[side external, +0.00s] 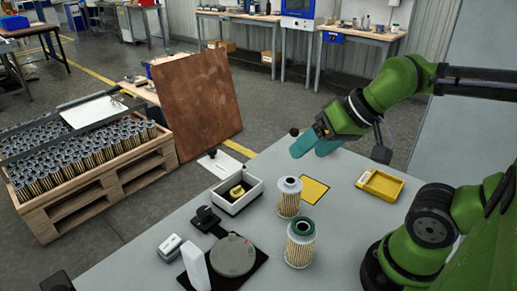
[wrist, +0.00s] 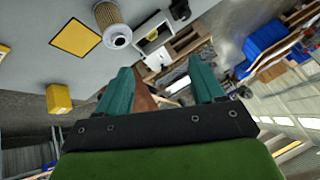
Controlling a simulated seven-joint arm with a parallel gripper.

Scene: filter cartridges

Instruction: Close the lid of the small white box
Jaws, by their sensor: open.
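The small white box (side external: 222,205) stands on the grey table with its top open and a yellow-gold object (side external: 238,190) inside. Its white lid (side external: 220,163) appears folded back on the far side, with a small dark knob. In the wrist view the box (wrist: 152,36) is at the top centre, with the lid (wrist: 157,58) just below it. My gripper (side external: 314,148) has teal fingers. It is above the table's far part, right of the box and apart from it. In the wrist view my gripper (wrist: 164,80) is open, with nothing held between the fingers.
Two filter cartridges (side external: 288,197) (side external: 300,245) stand right of the box. A yellow square (side external: 315,190) and a yellow tray (side external: 380,185) lie further right. A black stand (side external: 207,217), grey disc (side external: 233,256) and white block (side external: 194,268) are in front. A brown board (side external: 197,105) leans beyond the table.

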